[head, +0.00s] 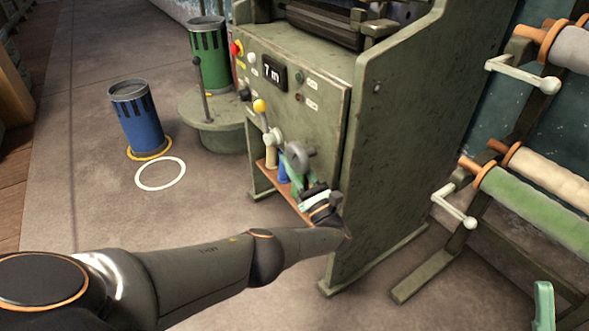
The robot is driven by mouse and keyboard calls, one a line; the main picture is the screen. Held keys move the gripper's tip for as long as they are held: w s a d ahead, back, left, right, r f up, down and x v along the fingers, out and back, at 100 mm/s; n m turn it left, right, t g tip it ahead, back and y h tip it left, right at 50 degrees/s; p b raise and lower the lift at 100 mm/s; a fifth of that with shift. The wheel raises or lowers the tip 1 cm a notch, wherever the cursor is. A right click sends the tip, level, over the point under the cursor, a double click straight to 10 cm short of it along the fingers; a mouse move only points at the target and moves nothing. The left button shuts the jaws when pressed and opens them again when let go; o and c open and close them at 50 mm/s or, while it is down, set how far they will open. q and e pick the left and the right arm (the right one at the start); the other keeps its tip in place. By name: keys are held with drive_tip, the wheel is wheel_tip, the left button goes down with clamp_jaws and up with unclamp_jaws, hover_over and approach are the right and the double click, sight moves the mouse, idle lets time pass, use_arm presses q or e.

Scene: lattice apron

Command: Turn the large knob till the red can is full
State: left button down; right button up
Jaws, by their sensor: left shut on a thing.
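No red can shows. A blue can (138,118) stands on the floor at the left, and a green can (208,55) stands on a round platform. My right gripper is out of view.
A yellow-tipped lever (260,106) and a red button (236,48) are on the machine front. An empty white ring (160,174) marks the floor near the blue can. A rack with rolls (540,205) stands at the right.

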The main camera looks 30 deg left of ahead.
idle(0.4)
use_arm(q)
drive_tip(key=c, duration=0.6)
unclamp_jaws()
